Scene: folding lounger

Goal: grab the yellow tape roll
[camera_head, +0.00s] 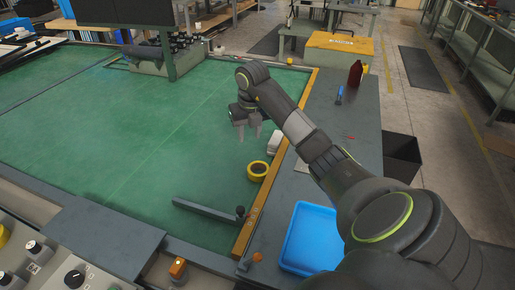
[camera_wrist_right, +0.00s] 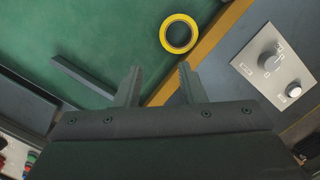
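The yellow tape roll (camera_head: 258,170) lies flat on the green table surface beside its wooden edge strip, with a dark centre. It also shows in the right wrist view (camera_wrist_right: 179,34), above and beyond the fingertips. My right gripper (camera_head: 247,133) hangs above the green surface, farther back than the roll in the head view. Its two fingers are apart with nothing between them, as the right wrist view (camera_wrist_right: 158,78) also shows. The roll is not touched. My left gripper is not seen in either view.
A blue tray (camera_head: 311,238) sits on the grey side surface. A white object (camera_head: 274,142) lies close behind the roll at the wooden strip (camera_head: 262,196). A dark bar (camera_head: 207,210) lies in front of the roll. A red bottle (camera_head: 355,73) stands farther back. The green surface (camera_head: 120,130) is largely clear leftward.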

